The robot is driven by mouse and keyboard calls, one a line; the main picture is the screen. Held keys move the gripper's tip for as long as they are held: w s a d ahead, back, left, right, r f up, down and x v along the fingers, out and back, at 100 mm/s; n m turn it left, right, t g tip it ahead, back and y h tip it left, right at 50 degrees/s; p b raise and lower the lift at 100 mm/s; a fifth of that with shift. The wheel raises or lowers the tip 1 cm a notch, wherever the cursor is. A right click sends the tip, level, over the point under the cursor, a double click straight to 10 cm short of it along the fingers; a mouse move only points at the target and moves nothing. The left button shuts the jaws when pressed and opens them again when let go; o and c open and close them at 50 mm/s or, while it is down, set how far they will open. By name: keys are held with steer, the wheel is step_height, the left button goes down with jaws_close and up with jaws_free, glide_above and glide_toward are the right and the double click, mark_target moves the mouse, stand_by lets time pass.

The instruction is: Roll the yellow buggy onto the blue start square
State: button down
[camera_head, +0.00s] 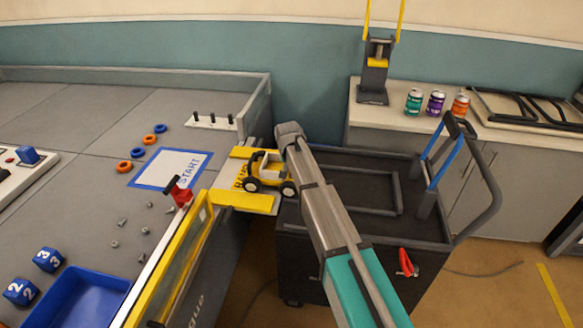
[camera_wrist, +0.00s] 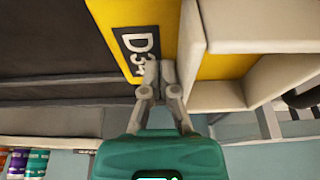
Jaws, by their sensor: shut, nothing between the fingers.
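My arm reaches to the buggy's right side in the head view; my gripper's fingers are hidden there. In the wrist view my gripper (camera_wrist: 159,76) is shut and empty, its tips in front of a yellow panel (camera_wrist: 110,15) with a black label, apparently the buggy. Whether they touch cannot be told.
A red clamp-like piece (camera_head: 180,192) stands on the table's yellow-striped front wall (camera_head: 172,262), near the start square. Orange and blue rings (camera_head: 124,166), loose bolts and a blue tray (camera_head: 85,300) lie on the table. The cart (camera_head: 345,160) has a raised handle (camera_head: 487,190).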

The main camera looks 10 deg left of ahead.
steer(key=shift+a, duration=0.25)
stand_by(0.3)
steer(key=shift+a, duration=8.5)
steer(key=shift+a, duration=0.2)
steer(key=shift+a, duration=3.4)
steer(key=shift+a, duration=0.2)
steer(key=shift+a, duration=3.4)
